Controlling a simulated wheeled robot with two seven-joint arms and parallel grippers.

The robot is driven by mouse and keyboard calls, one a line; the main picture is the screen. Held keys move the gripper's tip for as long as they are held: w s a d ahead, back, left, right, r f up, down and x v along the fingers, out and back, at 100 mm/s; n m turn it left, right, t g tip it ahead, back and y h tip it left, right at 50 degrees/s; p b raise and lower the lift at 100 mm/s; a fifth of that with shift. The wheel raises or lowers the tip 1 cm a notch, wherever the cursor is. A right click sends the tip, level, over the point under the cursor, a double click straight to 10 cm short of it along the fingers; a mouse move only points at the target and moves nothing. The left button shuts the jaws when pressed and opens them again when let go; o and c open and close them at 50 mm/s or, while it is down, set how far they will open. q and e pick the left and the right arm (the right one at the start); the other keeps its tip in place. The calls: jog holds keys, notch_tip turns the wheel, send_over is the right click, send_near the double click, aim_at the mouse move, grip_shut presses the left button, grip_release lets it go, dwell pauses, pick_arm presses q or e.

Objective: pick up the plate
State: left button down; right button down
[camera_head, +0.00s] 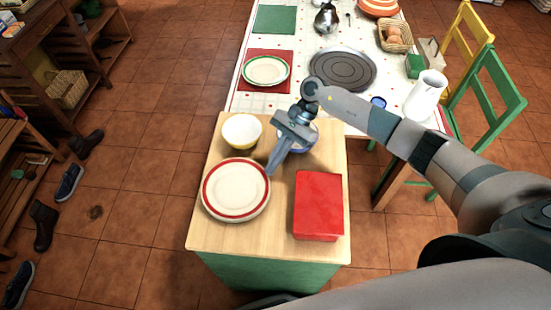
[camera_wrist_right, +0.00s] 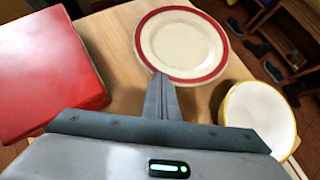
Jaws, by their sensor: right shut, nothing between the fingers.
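A cream plate with a red rim (camera_head: 236,190) lies flat on the small wooden-topped counter, at its left side. It also shows in the right wrist view (camera_wrist_right: 181,43), just beyond my fingertips. My right gripper (camera_head: 270,171) is shut and empty, its fingertips at the plate's right edge; I cannot tell whether they touch it. In the right wrist view the closed fingers (camera_wrist_right: 160,78) point at the plate's near rim. A second plate with a green rim (camera_head: 265,70) lies on a red mat on the table behind. My left gripper is not in view.
A red box (camera_head: 318,205) stands right of the plate on the counter (camera_head: 270,235). A yellow-rimmed bowl (camera_head: 242,131) sits behind the plate, and a blue bowl (camera_head: 311,136) is partly hidden by my gripper. A white pitcher (camera_head: 425,97) and green chair (camera_head: 503,85) are at right.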

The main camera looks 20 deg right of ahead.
aim_at(260, 182)
jog(key=shift+s+a+f+b, duration=0.2)
jog(key=shift+s+a+b, duration=0.1)
jog(key=shift+a+b, duration=0.25)
jog(key=a+b, duration=0.1)
jog(key=s+a+b, duration=0.1)
jog(key=shift+s+a+b, duration=0.3)
jog(key=shift+a+b, duration=0.05)
jog(key=shift+b, duration=0.05)
jog(key=shift+s+a+r, duration=0.15)
jog(key=shift+s+a, duration=0.1)
jog(key=shift+a, duration=0.2)
jog(key=shift+r, duration=0.1)
